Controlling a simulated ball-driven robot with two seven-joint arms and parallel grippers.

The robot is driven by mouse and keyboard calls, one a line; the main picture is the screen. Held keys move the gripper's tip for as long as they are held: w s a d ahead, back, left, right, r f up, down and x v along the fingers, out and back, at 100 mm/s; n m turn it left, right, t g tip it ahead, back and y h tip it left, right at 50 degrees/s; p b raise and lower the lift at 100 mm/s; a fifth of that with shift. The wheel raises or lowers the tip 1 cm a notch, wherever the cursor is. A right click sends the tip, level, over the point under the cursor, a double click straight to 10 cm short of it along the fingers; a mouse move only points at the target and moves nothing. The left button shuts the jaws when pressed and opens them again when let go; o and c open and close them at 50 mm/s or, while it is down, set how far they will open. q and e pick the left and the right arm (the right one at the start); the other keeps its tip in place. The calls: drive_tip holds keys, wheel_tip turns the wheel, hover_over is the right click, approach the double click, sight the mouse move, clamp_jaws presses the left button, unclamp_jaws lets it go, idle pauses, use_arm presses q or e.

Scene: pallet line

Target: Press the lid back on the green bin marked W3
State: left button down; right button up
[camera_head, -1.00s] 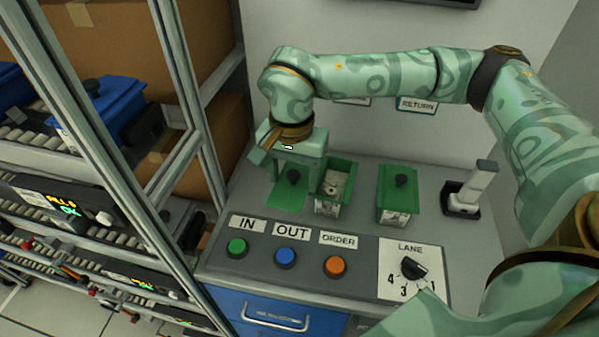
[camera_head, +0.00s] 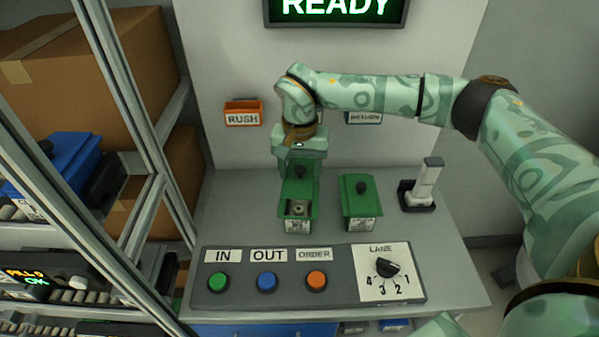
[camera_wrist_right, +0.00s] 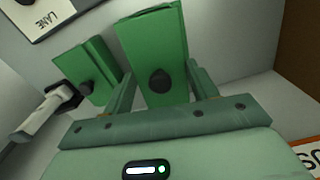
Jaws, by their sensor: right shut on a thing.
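My right gripper (camera_head: 300,168) is shut on a green lid (camera_head: 300,188) with a black knob. In the right wrist view the lid (camera_wrist_right: 152,48) sits between the fingers of the right gripper (camera_wrist_right: 163,85). The lid is over the back part of an open green bin (camera_head: 296,223), whose front opening still shows. I cannot tell whether lid and rim touch. Beside it on the right stands a second green bin (camera_head: 361,224) with its own lid (camera_head: 357,189) on. The bin labels are too small to read. My left gripper is out of view.
A panel with green, blue and orange buttons (camera_head: 316,281) and a lane dial (camera_head: 387,267) lies in front. A white handheld device (camera_head: 427,180) stands on the right. A RUSH tray (camera_head: 243,112) is on the wall. A metal shelf frame (camera_head: 140,110) borders the left.

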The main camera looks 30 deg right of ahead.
sight(300, 176)
drive_tip(key=shift+f, duration=0.15)
wheel_tip(300, 176, down, 4)
drive_tip(key=b, duration=0.4)
drive_tip(key=shift+f, duration=0.6)
idle(0.6)
drive_tip(key=shift+p, duration=0.55)
idle(0.3)
drive_tip(key=shift+f, duration=0.1)
drive_tip(key=o, duration=1.4)
